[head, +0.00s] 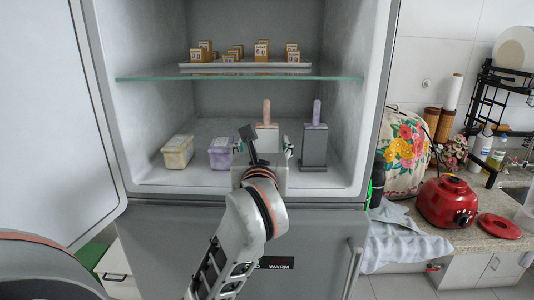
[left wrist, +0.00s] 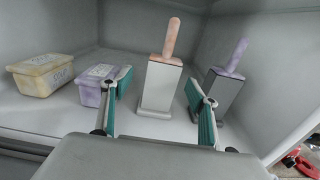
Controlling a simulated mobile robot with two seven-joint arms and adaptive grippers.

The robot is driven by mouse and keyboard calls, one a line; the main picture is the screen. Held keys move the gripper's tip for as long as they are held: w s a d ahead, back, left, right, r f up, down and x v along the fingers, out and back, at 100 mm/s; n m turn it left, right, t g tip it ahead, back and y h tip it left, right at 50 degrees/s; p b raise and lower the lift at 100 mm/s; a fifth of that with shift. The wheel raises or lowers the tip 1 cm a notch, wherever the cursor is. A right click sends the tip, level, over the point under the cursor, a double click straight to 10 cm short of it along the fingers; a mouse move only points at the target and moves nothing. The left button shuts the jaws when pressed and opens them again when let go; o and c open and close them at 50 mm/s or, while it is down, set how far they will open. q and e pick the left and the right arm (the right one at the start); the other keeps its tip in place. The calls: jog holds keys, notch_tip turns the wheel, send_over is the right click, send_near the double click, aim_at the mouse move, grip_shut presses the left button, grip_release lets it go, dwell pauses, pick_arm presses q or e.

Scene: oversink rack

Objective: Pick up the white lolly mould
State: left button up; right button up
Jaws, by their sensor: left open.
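The white lolly mould (left wrist: 158,88) stands upright on the freezer's lower floor, with a pink-orange lolly (left wrist: 172,38) sticking up from it. In the head view the mould's top (head: 266,127) shows just behind my left gripper (head: 268,146), which hides its lower part. My left gripper is open; in the left wrist view its fingers (left wrist: 157,107) frame the mould, one on each side. The mould appears beyond the fingertips; I cannot tell the exact gap. My right gripper is not in view.
A dark grey mould (head: 314,147) with a purple lolly stands close on the right. A purple tub (head: 220,154) and a yellow tub (head: 177,152) sit on the left. A glass shelf (head: 150,78) with a tray of small blocks spans above. The freezer walls bound both sides.

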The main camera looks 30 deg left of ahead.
aim_at(267, 134)
pick_arm(q)
jog(key=x, duration=0.3)
jog(key=p+x, duration=0.1)
jog(key=x, duration=0.1)
jog(key=shift+w+d+r, duration=0.15)
jog(key=shift+w+r, duration=0.05)
jog(key=shift+r, duration=0.15)
jog(key=shift+w+a, duration=0.2)
jog(key=shift+w, duration=0.1)
jog(key=shift+c, duration=0.4)
jog(key=c, duration=1.5)
jog(key=shift+r, duration=0.1)
